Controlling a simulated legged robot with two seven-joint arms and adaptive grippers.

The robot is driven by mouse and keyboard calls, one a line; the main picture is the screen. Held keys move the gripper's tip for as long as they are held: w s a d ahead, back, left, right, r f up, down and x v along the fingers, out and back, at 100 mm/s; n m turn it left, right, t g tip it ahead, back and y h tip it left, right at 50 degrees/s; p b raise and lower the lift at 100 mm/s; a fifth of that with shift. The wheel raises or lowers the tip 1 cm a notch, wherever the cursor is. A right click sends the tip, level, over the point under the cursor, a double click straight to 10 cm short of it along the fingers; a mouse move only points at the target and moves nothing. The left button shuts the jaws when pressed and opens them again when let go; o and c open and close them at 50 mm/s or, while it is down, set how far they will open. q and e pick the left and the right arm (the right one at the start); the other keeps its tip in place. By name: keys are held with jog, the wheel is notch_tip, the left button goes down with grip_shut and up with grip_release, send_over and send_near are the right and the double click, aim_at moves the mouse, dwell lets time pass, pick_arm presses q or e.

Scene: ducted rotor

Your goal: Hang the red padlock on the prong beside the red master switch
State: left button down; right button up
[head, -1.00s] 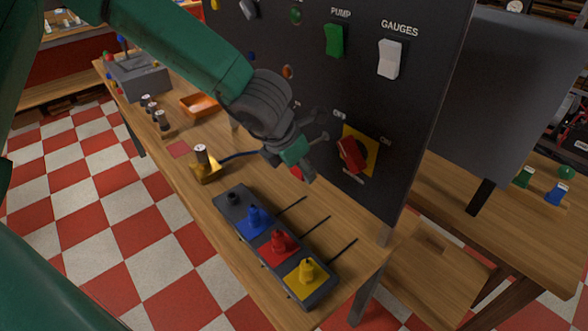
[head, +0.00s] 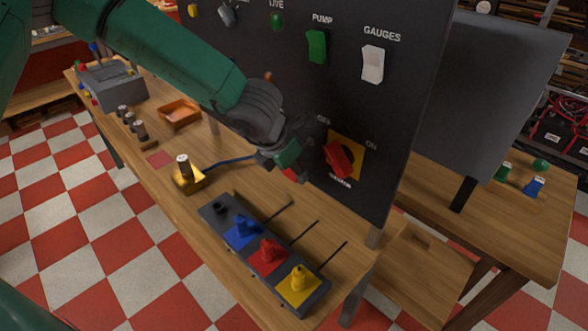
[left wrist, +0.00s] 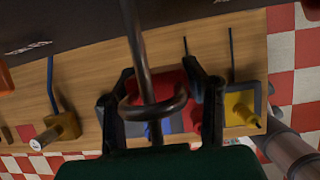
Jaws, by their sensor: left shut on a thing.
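The red master switch (head: 338,158) sits on a yellow plate on the dark panel. My left gripper (head: 288,160) is just left of it, close to the panel. It is shut on the red padlock, of which only a small red bit shows below the fingers in the head view (head: 290,174). In the left wrist view the red padlock body (left wrist: 172,84) is between the fingers, with a dark curved shackle (left wrist: 172,108). A dark prong (left wrist: 136,45) runs from the panel side across the shackle. I cannot tell whether the shackle is around it.
A box with blue, red and yellow knobs (head: 209,211) lies on the wooden bench below the gripper. A yellow block with a post (head: 187,178), an orange tray (head: 179,113) and a grey box (head: 112,85) are further left. The panel (head: 410,110) stands close behind the gripper.

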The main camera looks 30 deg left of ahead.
pick_arm(q)
jog(key=shift+a+f, duration=0.15)
jog(key=shift+a, duration=0.05)
jog(key=shift+d, duration=0.1)
jog(key=c, duration=0.9)
grip_release()
jog(key=shift+s, duration=0.1)
jog(key=shift+o, duration=0.2)
jog(key=v, duration=1.2)
